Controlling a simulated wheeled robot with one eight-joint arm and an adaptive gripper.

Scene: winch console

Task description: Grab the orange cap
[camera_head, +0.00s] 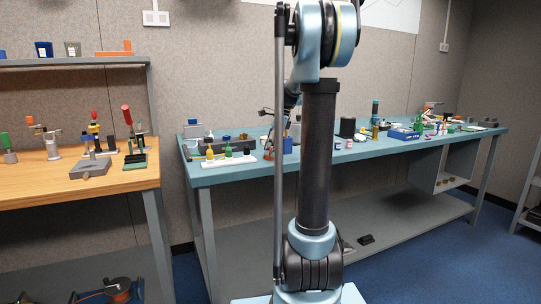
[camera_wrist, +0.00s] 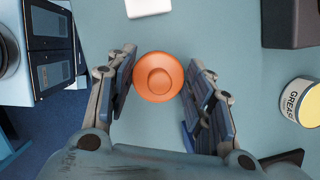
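The orange cap (camera_wrist: 158,77) is round, with raised rings, and is seen from above in the wrist view. It lies between the two fingers of my gripper (camera_wrist: 160,84), which stand apart on either side of it. The left finger is close to the cap's edge, and a narrow gap shows on the right. I cannot tell how high the fingertips are above the bench or what is under the cap. In the head view my arm hides part of the teal bench (camera_head: 390,150), and I cannot make out the cap clearly there.
In the wrist view, a dark panelled unit (camera_wrist: 50,45) stands left, a white block (camera_wrist: 148,7) beyond the cap, a dark box (camera_wrist: 290,22) upper right and a grease tin (camera_wrist: 303,101) right. In the head view, a wooden bench (camera_head: 75,184) with tools stands left.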

